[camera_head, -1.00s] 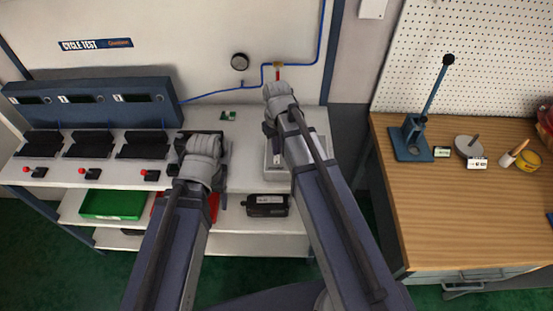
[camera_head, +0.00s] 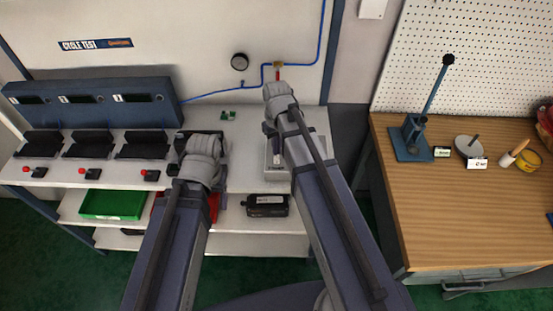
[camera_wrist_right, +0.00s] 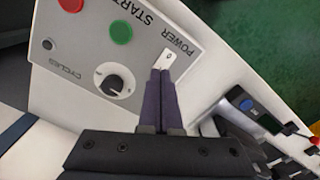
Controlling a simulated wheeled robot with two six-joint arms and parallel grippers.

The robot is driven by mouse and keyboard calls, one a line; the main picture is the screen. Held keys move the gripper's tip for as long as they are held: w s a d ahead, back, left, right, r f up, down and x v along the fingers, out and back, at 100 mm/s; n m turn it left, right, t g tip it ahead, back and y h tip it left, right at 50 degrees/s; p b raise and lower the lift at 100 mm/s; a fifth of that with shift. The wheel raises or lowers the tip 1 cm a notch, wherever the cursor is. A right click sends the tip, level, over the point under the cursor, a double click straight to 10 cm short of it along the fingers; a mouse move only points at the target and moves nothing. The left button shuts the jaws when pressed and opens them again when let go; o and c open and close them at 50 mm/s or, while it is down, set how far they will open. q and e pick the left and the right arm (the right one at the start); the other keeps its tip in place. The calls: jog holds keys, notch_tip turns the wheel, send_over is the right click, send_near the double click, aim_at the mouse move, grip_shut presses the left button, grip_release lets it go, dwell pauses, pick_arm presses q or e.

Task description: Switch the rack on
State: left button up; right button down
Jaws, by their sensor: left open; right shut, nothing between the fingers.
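The control box (camera_wrist_right: 125,35) is a light grey panel in the right wrist view, with a green button (camera_wrist_right: 121,32), a red button (camera_wrist_right: 71,4) and a black CYCLES knob (camera_wrist_right: 112,83). Beside the word POWER sits a small white switch (camera_wrist_right: 168,58). My right gripper (camera_wrist_right: 161,71) is shut and empty, its fingertips right at the switch's lower edge; I cannot tell if they touch. In the head view the box (camera_head: 277,172) is partly hidden by my right arm. My left gripper (camera_head: 214,143) is open over the bench, largely hidden by its own wrist.
The white bench (camera_head: 60,172) holds a blue rack (camera_head: 95,103) with several displays, black cradles and red buttons at left. A green tray (camera_head: 112,205) and a black device (camera_head: 266,205) are on the shelf below. A wooden table (camera_head: 450,220) stands at right.

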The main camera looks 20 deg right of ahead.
aim_at(277, 157)
jog(key=shift+f+b, duration=0.9)
dwell(0.3)
jog(key=shift+r, duration=0.15)
notch_tip(277, 157, up, 7)
jog(key=p, duration=0.7)
jog(key=s+a+f+n+h+b, duration=0.1)
jog(key=s+a+f+b, duration=0.1)
jog(key=s+a, duration=0.8)
jog(key=s, duration=0.4)
jog(key=shift+s+a+f, duration=0.2)
jog(key=shift+a, duration=0.05)
